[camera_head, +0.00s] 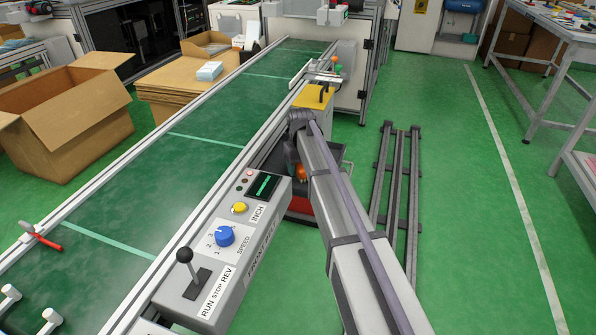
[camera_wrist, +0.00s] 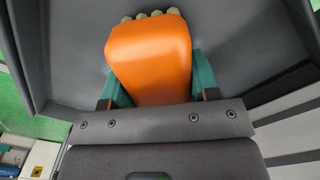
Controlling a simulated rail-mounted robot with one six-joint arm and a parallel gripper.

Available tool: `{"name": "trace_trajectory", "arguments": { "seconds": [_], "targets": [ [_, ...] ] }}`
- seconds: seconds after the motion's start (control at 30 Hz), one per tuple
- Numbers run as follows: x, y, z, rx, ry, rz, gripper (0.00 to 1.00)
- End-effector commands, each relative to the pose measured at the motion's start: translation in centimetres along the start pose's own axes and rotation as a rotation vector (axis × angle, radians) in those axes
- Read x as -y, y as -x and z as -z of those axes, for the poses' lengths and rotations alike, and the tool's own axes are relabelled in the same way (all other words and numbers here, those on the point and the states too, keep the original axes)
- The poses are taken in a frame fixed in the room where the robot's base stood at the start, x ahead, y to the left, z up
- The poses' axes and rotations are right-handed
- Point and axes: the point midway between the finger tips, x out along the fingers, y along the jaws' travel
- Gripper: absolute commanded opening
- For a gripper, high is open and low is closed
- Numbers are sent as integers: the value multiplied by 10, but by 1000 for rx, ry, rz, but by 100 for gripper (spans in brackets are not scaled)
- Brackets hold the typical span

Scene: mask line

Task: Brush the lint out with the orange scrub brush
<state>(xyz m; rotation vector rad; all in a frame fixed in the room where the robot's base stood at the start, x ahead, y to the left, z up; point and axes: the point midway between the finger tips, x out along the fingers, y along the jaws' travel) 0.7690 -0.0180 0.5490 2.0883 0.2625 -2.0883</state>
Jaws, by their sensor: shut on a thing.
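The orange scrub brush (camera_wrist: 150,60) fills the middle of the wrist view, with pale bristle tufts showing at its far end. The teal fingers of my gripper (camera_wrist: 152,88) are closed on its two sides. In the head view a small orange part of the brush (camera_head: 302,172) shows below the end of my arm, and my gripper is mostly hidden there. The brush is over or inside a dark grey open container (camera_head: 333,152) beside the conveyor. I cannot tell whether the bristles touch its floor. I can make out no lint in either view.
The green conveyor (camera_head: 150,180) runs along the left, with a control box (camera_head: 225,245) on its near side. A yellow-topped stand (camera_head: 313,96) is just beyond the container. Dark rails (camera_head: 396,190) lie on the floor at right. Open green floor lies further right.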

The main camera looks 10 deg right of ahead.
Motion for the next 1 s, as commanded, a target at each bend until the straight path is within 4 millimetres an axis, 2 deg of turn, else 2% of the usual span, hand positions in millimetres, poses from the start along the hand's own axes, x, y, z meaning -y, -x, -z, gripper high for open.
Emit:
{"name": "trace_trajectory", "arguments": {
  "seconds": [0.17,0.5,0.73,1.0],
  "targets": [
    [-2,0,2,0,0,0,29],
    [-26,-3,26,0,0,0,29],
    [-30,-3,30,-1,0,-1,29],
    [-50,-1,50,-1,-1,-1,29]
  ]
}}
